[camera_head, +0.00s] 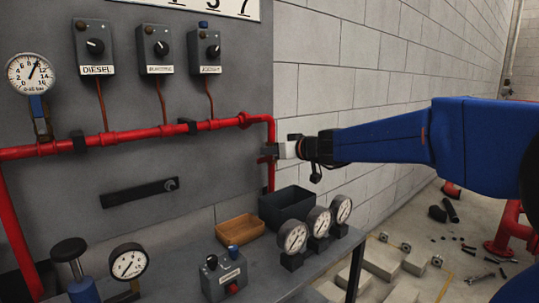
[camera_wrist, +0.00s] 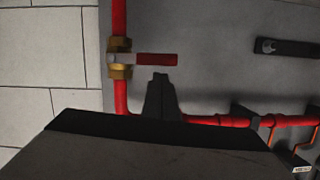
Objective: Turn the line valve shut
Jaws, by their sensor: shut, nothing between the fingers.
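The line valve (camera_wrist: 120,59) has a brass body on the vertical red pipe (camera_wrist: 119,20) in the wrist view. Its red lever (camera_wrist: 157,60) points right, crosswise to the pipe. My gripper (camera_wrist: 161,77) is shut and empty, its fingertips just below the lever in that view; I cannot tell whether they touch it.
The grey panel carries several switch boxes (camera_head: 96,46) and a black bar (camera_head: 139,192). Below, the bench holds a dark bin (camera_head: 287,206), a wooden tray (camera_head: 240,230) and gauges (camera_head: 293,236). Loose parts (camera_head: 449,210) lie on the floor at right.

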